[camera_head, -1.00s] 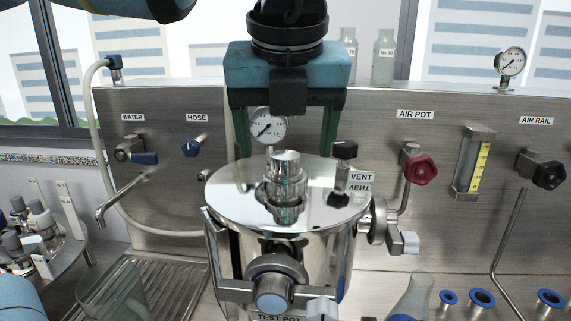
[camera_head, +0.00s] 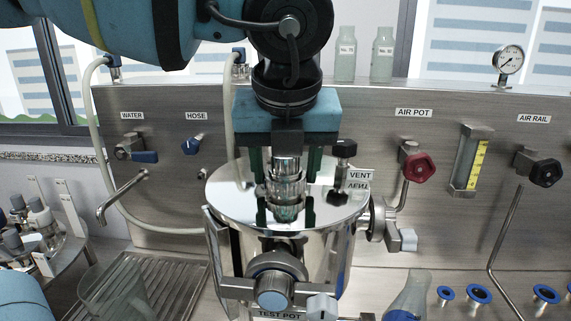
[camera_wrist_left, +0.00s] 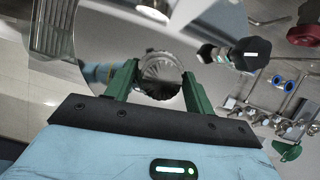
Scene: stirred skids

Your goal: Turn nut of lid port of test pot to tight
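The test pot (camera_head: 338,245) is a shiny steel vessel with a mirror-like flat lid (camera_head: 232,192). The lid port with its nut (camera_head: 287,190) stands up near the middle of the lid; the nut also shows in the left wrist view (camera_wrist_left: 160,78). My left gripper (camera_head: 285,172) points down close above the lid, at the port. Its green fingers are spread, one on each side of the port; in the left wrist view, the fingers (camera_wrist_left: 158,72) look apart from the nut. Contact is not visible. My right gripper is not in view.
A black-capped vent valve (camera_head: 342,165) stands on the lid, right of the port. A clamp knob (camera_head: 273,290) is on the pot's front. A flask (camera_head: 410,298) stands to the right, a glass beaker (camera_head: 115,290) to the left. The steel panel (camera_head: 300,95) with valves rises behind.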

